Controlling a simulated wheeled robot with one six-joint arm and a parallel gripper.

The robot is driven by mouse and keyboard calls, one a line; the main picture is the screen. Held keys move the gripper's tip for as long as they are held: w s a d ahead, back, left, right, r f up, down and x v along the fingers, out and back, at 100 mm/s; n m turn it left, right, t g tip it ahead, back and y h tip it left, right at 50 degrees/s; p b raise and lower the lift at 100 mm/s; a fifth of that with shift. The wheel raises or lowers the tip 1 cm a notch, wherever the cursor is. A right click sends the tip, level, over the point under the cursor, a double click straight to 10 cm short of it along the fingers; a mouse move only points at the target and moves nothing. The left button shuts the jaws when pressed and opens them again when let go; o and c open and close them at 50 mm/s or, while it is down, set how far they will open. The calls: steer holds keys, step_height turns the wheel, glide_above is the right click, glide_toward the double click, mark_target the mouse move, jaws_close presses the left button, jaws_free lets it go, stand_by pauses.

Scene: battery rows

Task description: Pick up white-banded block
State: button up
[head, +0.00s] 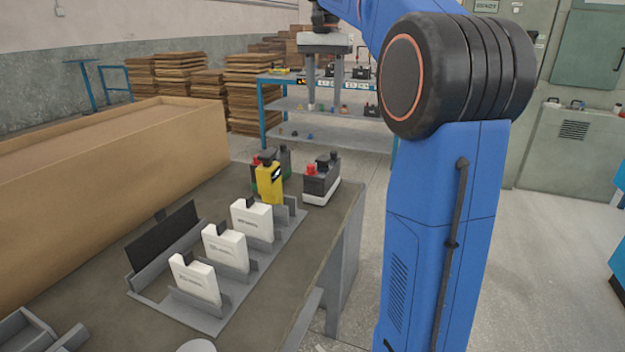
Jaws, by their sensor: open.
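The white-banded block (321,181) is a dark grey block with a white band round its bottom and red and black caps on top. It stands upright on the table near the far right edge, just beyond the rack. My gripper (325,100) is at the top middle of the head view, pointing down with its two grey fingers apart and nothing between them. It appears above the block in the picture, with a clear gap; its exact distance from the block is hard to tell.
A grey rack (203,319) holds several upright packs: white ones (225,249) and a yellow one (269,184) at the far end. Behind the yellow one, a dark block (286,160) is partly hidden. A long tan box (180,125) lines the left side. My blue arm covers the right.

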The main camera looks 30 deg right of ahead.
mark_target(323, 158)
step_height(323, 158, down, 17)
steer(key=shift+f, duration=0.15)
stand_by(0.7)
steer(key=shift+c, duration=0.3)
jaws_close()
stand_by(1.1)
